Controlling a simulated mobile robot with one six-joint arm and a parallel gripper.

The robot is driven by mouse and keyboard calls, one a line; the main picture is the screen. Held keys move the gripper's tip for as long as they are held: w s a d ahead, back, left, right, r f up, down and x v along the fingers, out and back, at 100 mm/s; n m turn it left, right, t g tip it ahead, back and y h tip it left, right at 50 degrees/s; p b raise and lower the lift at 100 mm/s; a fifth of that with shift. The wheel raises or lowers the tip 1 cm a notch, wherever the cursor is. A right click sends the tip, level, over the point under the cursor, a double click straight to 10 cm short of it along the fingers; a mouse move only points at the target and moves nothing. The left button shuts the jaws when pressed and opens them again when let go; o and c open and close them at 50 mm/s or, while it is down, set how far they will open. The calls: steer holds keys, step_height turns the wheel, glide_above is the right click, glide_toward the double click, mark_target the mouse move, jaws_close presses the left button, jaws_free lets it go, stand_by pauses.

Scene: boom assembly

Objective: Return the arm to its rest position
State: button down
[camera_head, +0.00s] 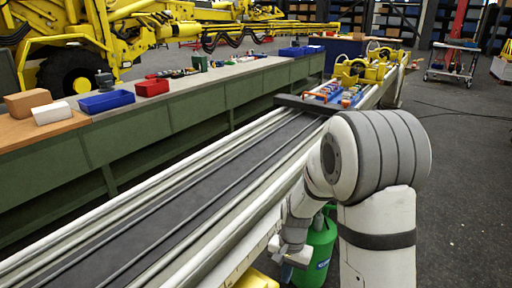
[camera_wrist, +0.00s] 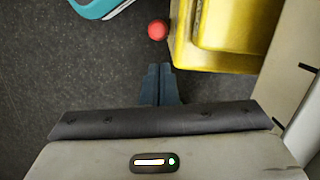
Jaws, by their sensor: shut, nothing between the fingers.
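My gripper (camera_wrist: 159,68) shows in the wrist view with its two dark fingers together and nothing between them. It points down over the dark grey floor. In the head view my white and grey arm is bent at the right of the picture, with its wrist end (camera_head: 290,250) hanging low beside the long rail. The fingertips are too small to make out there.
A yellow object (camera_wrist: 235,25) and a round red thing (camera_wrist: 157,29) are close past my fingertips. A teal-edged object (camera_wrist: 98,8) lies at the top left. A green canister (camera_head: 320,250) stands behind my wrist. The conveyor (camera_head: 190,200) runs alongside; floor at right (camera_head: 465,190) is clear.

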steer(key=s+d+r+n+t+p, duration=0.2)
steer(key=s+r, duration=0.5)
steer(key=r, duration=0.5)
steer(key=s+d+r+n+t+p, duration=0.2)
steer(key=s+r, duration=0.5)
steer(key=r, duration=0.5)
steer(key=shift+s+d+n+h+p, duration=0.4)
steer(key=shift+d+n+p, duration=0.25)
steer(key=shift+d, duration=0.25)
